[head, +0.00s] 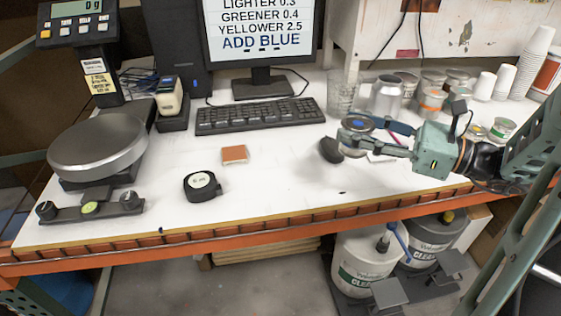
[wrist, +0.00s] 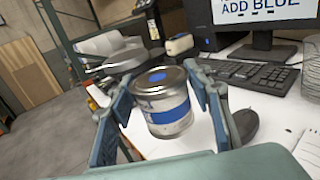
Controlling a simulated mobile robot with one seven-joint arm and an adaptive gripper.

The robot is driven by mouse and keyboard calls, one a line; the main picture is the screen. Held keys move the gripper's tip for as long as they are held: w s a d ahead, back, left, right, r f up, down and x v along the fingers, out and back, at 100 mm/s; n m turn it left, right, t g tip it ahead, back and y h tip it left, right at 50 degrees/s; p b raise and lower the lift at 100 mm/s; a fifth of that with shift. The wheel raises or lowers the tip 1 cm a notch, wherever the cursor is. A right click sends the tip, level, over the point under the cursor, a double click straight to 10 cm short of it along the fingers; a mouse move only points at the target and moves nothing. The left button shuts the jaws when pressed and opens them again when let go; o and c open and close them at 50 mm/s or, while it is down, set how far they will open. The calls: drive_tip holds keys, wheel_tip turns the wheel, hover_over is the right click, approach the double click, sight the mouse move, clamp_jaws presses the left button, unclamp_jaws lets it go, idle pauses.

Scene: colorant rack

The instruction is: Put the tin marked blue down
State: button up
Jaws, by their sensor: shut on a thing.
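The tin marked blue (head: 356,124) is a small silver can with a blue dot on its lid and a blue band on its side. It also shows in the wrist view (wrist: 168,120), upright or nearly so. My gripper (head: 364,129) is shut on it, one finger on each side, at the right part of the white table (head: 290,185). The fingers (wrist: 160,87) flank the tin in the wrist view. I cannot tell whether its base is clear of the tabletop.
A black mouse (head: 331,150) is just left of the tin. A clear cup (head: 341,98), a metal can (head: 386,94) and several tins stand behind. The front middle is clear.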

drive_tip(key=w+a+f, duration=0.1)
drive_tip(key=a+f, duration=0.2)
drive_tip(key=w+a+f+b, duration=0.1)
drive_tip(key=w+a+f, duration=0.1)
drive_tip(key=a, duration=0.2)
drive_tip(key=w+a+f, duration=0.2)
drive_tip(key=a+f, duration=0.1)
drive_tip(key=shift+w+a+f+b, duration=0.15)
drive_tip(key=shift+a+f+b, duration=0.2)
drive_tip(key=shift+a+b, duration=0.05)
drive_tip(key=shift+w+a+f+b, duration=0.1)
drive_tip(key=shift+a+f+b, duration=0.1)
drive_tip(key=shift+f, duration=0.7)
drive_tip(key=shift+a+f+b, duration=0.1)
drive_tip(key=shift+f+b, duration=0.05)
drive_tip(key=shift+f, duration=0.75)
drive_tip(key=shift+f, duration=0.2)
drive_tip(key=o, duration=1.2)
drive_tip(key=shift+o, duration=0.2)
